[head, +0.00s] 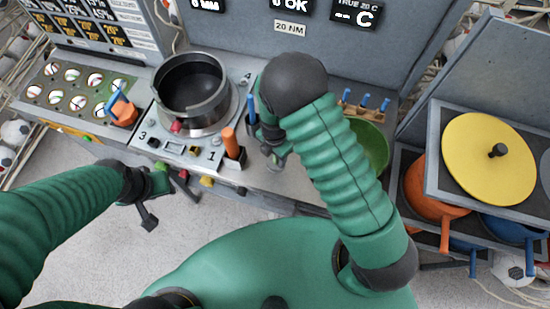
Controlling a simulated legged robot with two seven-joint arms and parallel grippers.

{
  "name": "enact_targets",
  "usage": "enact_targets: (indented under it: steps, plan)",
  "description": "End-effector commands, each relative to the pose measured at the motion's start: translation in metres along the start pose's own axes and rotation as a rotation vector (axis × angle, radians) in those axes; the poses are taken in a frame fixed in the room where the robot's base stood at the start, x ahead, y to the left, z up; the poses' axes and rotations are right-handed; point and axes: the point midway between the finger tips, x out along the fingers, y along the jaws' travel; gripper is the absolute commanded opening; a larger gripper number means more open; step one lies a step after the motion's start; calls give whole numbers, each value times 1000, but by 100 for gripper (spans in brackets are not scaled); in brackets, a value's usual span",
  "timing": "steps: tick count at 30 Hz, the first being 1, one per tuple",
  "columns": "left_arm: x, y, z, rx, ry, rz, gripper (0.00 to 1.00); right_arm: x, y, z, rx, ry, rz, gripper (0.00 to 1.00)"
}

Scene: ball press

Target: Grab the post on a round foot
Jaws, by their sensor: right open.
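I cannot make out for certain a post on a round foot. A slim blue upright (251,107) stands just left of my right gripper; its lower end is hard to see. My left gripper (168,207) is spread open and empty in front of the console's edge.
A dark round pot (192,88) sits on the console. A green bowl (371,147) is behind my right arm, near several blue pegs (366,100). A yellow disc with a black knob (478,150) lies on the right-hand shelf, above orange (430,195) and blue pans.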

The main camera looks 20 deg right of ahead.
Motion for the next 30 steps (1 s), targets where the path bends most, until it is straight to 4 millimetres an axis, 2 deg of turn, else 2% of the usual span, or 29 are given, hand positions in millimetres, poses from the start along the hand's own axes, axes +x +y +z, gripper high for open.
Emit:
enact_targets:
  steps: [2, 14, 30]
  plan:
    - [1, 0, 0, 0, 0, 0, 36, 1, 0, 2, 2, 1, 0, 54]
    - [1, 0, 0, 0, 0, 0, 36, 0, -2, 2, 2, 2, 0, 1]
    - [3, 0, 1, 0, 0, 0, 36, -4, -1, 1, 0, 1, 2, 0]
